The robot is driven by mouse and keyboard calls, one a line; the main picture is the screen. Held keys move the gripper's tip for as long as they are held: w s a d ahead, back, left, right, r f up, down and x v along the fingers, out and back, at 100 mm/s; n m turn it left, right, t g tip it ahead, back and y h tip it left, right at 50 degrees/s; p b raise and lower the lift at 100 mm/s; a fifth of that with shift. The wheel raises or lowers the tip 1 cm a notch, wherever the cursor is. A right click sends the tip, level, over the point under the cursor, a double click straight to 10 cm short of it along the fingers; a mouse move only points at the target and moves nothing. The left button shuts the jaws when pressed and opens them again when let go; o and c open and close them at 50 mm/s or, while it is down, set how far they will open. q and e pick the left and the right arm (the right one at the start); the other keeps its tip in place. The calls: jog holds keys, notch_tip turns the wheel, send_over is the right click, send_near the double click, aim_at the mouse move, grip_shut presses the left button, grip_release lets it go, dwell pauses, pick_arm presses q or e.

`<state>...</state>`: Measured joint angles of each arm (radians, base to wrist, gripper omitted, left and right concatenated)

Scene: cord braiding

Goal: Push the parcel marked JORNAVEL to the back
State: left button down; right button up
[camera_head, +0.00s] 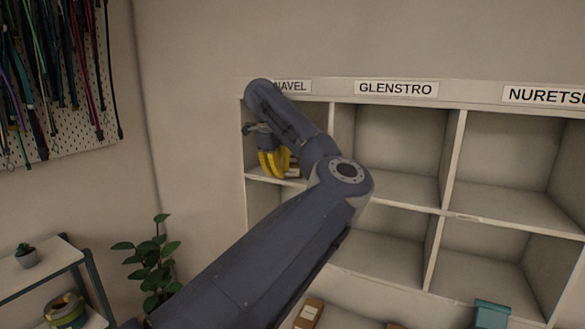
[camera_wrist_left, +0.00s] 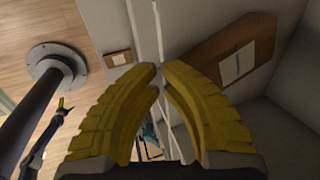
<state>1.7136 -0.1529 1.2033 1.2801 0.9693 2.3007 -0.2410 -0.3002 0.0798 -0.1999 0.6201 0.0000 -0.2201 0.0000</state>
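A brown parcel with a white label (camera_wrist_left: 235,62) lies beyond the right finger in the left wrist view; its print is too small to read. In the head view only a small pale and brown piece (camera_head: 294,171) shows beside the fingers, in the upper left compartment.
The white shelf unit (camera_head: 452,150) has empty compartments under the GLENSTRO (camera_head: 396,88) and NURETS (camera_head: 545,95) signs. Lower down are a brown box (camera_head: 309,313) and a teal bin (camera_head: 491,314). A plant (camera_head: 152,265) and a side rack (camera_head: 38,270) stand left.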

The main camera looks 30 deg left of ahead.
pick_arm(q)
jog(key=shift+s, duration=0.5)
notch_tip(320, 180, up, 7)
dwell(0.8)
dwell(0.4)
